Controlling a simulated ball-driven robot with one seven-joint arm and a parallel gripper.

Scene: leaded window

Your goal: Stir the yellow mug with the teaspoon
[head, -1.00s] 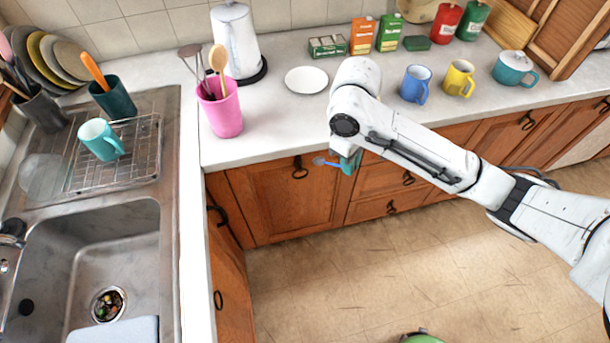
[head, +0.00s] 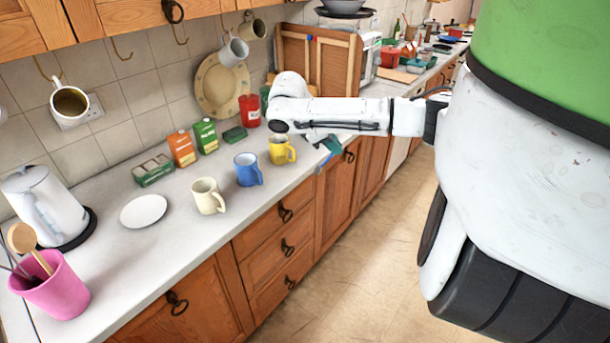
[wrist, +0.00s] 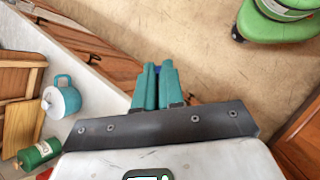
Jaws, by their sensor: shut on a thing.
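The yellow mug (head: 278,152) stands upright on the counter near its front edge, right of the blue mug (head: 247,170). My gripper (head: 331,145) is just right of the yellow mug, by the counter's front edge and apart from the mug. Its teal fingers (wrist: 155,88) are shut on a blue thing that looks like the teaspoon (head: 323,164). In the wrist view only a small blue bit of the teaspoon (wrist: 157,69) shows between the fingertips. The inside of the yellow mug cannot be made out.
A cream mug (head: 207,196) stands left of the blue mug. A white plate (head: 143,211), kettle (head: 45,207) and pink utensil pot (head: 55,290) are farther left. Boxes (head: 182,148) and a red canister (head: 249,111) stand behind. The wrist view shows a teal lidded pot (wrist: 66,101).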

